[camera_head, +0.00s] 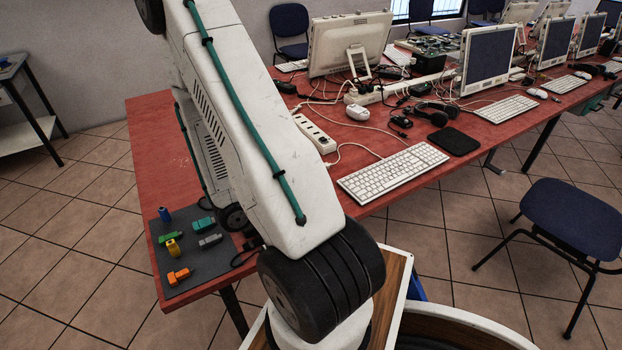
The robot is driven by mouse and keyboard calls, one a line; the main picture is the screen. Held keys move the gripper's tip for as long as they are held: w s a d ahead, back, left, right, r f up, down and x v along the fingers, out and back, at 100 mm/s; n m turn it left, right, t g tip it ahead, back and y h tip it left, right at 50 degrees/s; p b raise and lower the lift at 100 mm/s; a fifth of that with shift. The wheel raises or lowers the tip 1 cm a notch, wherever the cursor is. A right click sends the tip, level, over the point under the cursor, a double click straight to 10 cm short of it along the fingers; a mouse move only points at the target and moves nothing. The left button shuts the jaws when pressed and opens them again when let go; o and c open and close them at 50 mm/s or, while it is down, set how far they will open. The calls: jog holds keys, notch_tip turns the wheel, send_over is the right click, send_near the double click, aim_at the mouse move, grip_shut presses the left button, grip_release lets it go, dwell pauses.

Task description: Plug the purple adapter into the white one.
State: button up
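No clearly purple adapter and no clearly white adapter shows. On a dark grey mat (190,262) at the red table's near left corner lie several small coloured adapters. A blue one (164,214) stands upright at the back left. A grey one (210,240) lies to the right, below a teal one (203,224). My white arm covers the mat's right side and may hide other adapters. What looks like my gripper (246,254) is a dark shape at the mat's right edge, mostly behind my arm. Its fingers and anything between them cannot be made out.
A green adapter (170,237), a yellow one (173,248) and an orange one (178,276) also lie on the mat. A power strip (315,133), a keyboard (393,171), loose cables and monitors crowd the red table (152,130) further right. Its left end behind the mat is bare.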

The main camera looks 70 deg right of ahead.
jog(key=shift+w+a, duration=0.1)
jog(key=shift+a, duration=0.05)
jog(key=shift+f, duration=1.1)
dwell(0.3)
jog(key=o, duration=1.2)
jog(key=shift+c, duration=0.2)
jog(key=v, duration=0.7)
jog(key=shift+w+a, duration=0.2)
jog(key=shift+a, duration=0.15)
